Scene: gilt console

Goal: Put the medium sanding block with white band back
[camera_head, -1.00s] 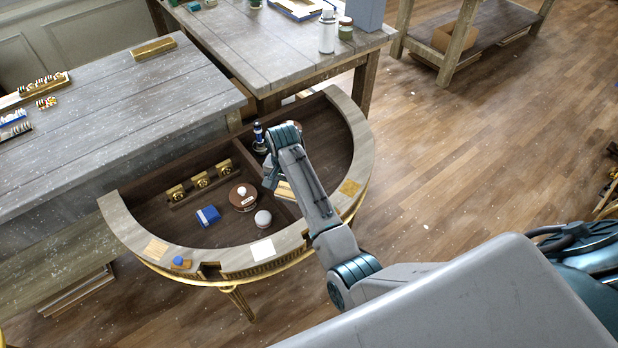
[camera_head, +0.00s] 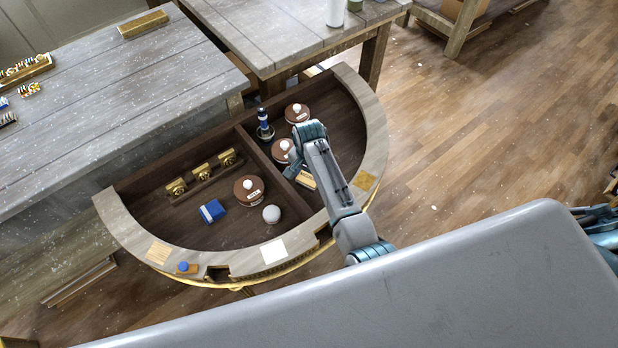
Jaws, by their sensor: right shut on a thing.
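My right gripper (camera_head: 291,172) reaches over the right compartment of the half-round console (camera_head: 112,212), pointing down, with its arm coming from the lower right. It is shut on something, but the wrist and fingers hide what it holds. A blue block with a white band (camera_head: 212,211) lies in the left compartment, apart from the gripper. I cannot tell whether a block of this kind is in the fingers. A pale wooden piece (camera_head: 306,180) shows beside the gripper, partly behind the arm. My left gripper is not in view.
The left compartment has a brass rack (camera_head: 203,172), a brown round box (camera_head: 249,189) and a grey-white ball (camera_head: 271,214). The right one has a blue-and-white upright piece (camera_head: 264,125) and brown round boxes (camera_head: 297,113). A divider (camera_head: 258,155) separates them. Free floor shows in the left compartment.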

